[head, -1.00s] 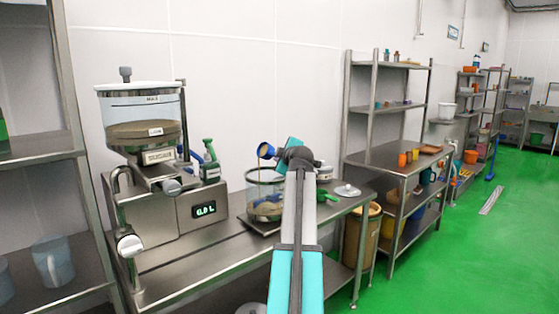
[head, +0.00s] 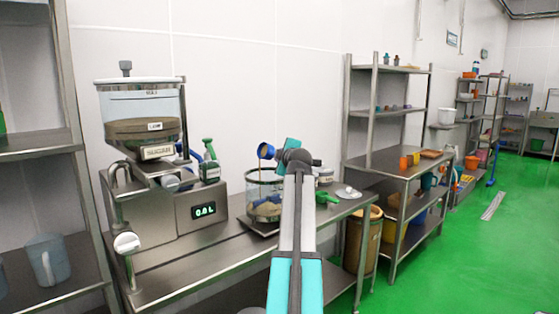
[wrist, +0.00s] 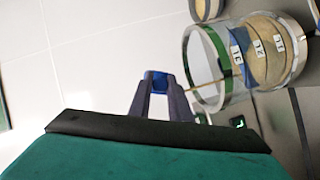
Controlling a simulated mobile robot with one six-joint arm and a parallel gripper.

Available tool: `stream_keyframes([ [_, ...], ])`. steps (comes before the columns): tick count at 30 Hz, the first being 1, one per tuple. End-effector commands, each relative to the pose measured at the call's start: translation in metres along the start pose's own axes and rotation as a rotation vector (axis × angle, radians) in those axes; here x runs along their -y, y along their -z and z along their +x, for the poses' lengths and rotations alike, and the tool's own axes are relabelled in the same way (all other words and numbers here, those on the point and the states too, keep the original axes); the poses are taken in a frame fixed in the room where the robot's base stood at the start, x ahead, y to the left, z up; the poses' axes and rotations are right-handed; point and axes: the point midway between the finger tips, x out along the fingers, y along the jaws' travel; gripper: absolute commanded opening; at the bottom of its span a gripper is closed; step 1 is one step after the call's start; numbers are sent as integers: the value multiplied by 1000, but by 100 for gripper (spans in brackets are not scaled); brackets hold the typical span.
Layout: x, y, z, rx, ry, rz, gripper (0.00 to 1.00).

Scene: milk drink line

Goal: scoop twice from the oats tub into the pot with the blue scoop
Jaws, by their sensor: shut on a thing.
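My gripper (head: 277,152) is shut on the blue scoop (head: 265,151), above the clear pot (head: 251,187) on the bench. The scoop is tilted, and a thin brown stream falls from it toward the pot. In the wrist view, my gripper's fingers (wrist: 157,80) hold the blue scoop (wrist: 156,76) beside the clear pot (wrist: 205,70). Tan and blue contents and several number labels show in the pot there. A white tub (head: 325,174) stands partly hidden behind my arm; I cannot tell whether it is the oats tub.
A hopper machine (head: 140,115) with a lit display (head: 203,211) stands left of the pot. A round lid (head: 348,192) lies on the bench's right end. Shelving (head: 390,165) stands further right.

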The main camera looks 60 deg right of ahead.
Motion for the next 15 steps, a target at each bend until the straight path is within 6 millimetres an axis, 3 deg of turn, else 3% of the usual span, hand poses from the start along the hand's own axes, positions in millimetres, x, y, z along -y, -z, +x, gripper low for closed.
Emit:
stream_keyframes([
  [15, 3, -1, 1, 1, -32, -60, 0],
])
